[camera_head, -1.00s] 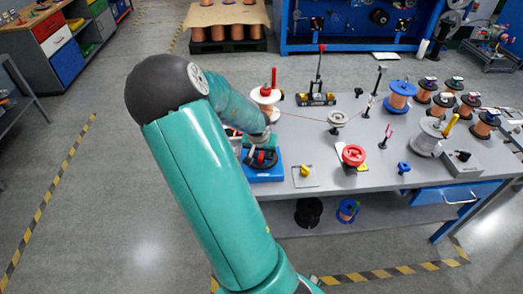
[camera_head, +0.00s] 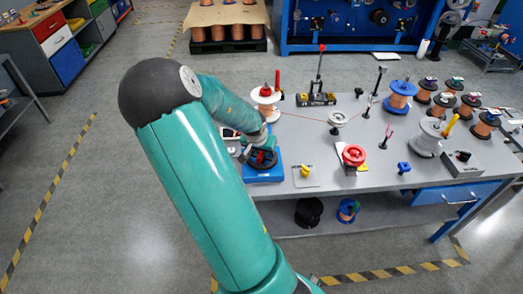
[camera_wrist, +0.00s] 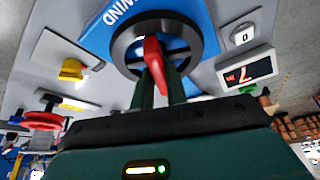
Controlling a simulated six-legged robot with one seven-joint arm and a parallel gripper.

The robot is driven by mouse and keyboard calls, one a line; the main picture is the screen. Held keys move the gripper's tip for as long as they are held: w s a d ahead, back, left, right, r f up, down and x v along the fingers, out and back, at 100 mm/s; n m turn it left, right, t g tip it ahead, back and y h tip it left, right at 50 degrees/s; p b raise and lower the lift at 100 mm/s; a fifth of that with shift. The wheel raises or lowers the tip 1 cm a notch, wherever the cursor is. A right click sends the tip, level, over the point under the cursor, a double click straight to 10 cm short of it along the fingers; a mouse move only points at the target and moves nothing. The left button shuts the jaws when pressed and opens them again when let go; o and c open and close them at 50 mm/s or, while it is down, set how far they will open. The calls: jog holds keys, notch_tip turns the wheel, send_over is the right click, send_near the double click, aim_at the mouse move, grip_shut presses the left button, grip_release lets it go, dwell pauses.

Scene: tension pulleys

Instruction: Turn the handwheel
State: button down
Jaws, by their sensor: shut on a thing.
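The handwheel is a black ring with spokes (camera_wrist: 199,48) on a blue base marked WIND (camera_wrist: 98,38) in the wrist view. In the head view the wheel (camera_head: 262,160) sits on its blue base (camera_head: 265,176) at the table's near left corner. A red handle (camera_wrist: 151,52) stands up from the wheel. My gripper (camera_wrist: 160,82) is shut on this handle, with a dark finger on each side of it. In the head view my arm comes down over the wheel and hides part of it.
A yellow knob (camera_head: 305,170) and a red knob wheel (camera_head: 353,155) stand to the right. A copper spool (camera_head: 266,97) stands behind, with a wire running right.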

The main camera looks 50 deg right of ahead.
jog(key=c, duration=1.4)
grip_release()
jog(key=v, duration=1.4)
jog(key=shift+f, duration=0.1)
